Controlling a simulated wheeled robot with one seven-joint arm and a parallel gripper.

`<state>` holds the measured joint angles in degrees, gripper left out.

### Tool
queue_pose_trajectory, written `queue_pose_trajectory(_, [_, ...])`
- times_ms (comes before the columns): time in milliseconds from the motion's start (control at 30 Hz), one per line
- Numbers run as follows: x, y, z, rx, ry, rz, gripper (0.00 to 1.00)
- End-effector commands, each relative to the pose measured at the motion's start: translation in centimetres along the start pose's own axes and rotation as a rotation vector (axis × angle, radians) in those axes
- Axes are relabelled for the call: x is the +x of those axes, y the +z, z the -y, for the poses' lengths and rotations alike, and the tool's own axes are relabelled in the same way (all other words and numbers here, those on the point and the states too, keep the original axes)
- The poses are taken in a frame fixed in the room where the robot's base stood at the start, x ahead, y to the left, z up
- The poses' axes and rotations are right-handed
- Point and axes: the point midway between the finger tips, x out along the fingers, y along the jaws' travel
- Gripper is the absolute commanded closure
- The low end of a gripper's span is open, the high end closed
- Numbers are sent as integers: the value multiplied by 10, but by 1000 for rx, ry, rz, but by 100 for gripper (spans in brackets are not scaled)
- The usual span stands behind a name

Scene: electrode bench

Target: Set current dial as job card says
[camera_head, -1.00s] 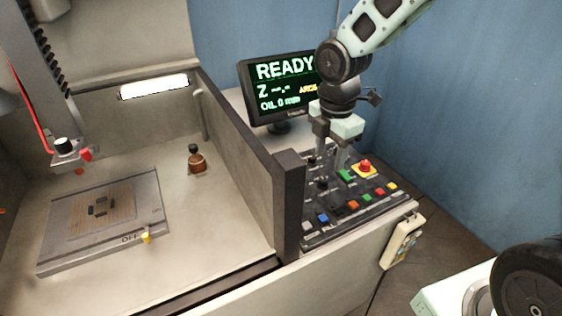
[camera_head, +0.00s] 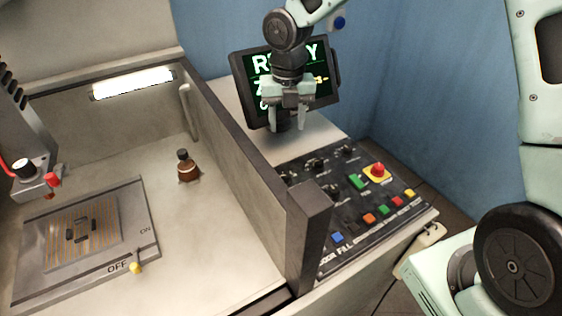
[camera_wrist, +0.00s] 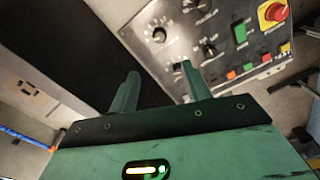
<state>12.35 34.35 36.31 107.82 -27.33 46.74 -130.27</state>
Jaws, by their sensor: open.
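The black control panel (camera_head: 345,205) carries several dark knobs. One knob (camera_head: 318,164) is near its back edge, another (camera_head: 347,151) is to the right of it, and one (camera_head: 333,191) is nearer the front. Their labels are too small to read, so I cannot tell which is the current dial. My gripper (camera_head: 287,129) is open and empty, above the panel's back edge and in front of the monitor, apart from the knobs. The wrist view shows its two fingers (camera_wrist: 159,71) with a white-marked knob (camera_wrist: 159,35) beyond them. No job card is recognisable.
The monitor (camera_head: 325,73) reads READY, partly hidden by my arm. A red emergency button (camera_head: 377,170) on yellow and coloured buttons sit on the panel. A dark post (camera_head: 307,235) and tank wall stand left of it. A brown bottle (camera_head: 188,168) stands in the tank.

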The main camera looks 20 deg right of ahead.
Motion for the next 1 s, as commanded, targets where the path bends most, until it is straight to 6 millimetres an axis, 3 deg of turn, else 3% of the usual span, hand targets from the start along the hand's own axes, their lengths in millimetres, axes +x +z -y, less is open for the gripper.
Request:
queue_pose_trajectory(167, [14, 0, -1, -4, -1, -3, 52])
queue_pose_trajectory(700, [122, -2, -1, -5, -1, -5, 52])
queue_pose_trajectory(1000, [165, -1, -1, -3, 0, -2, 52])
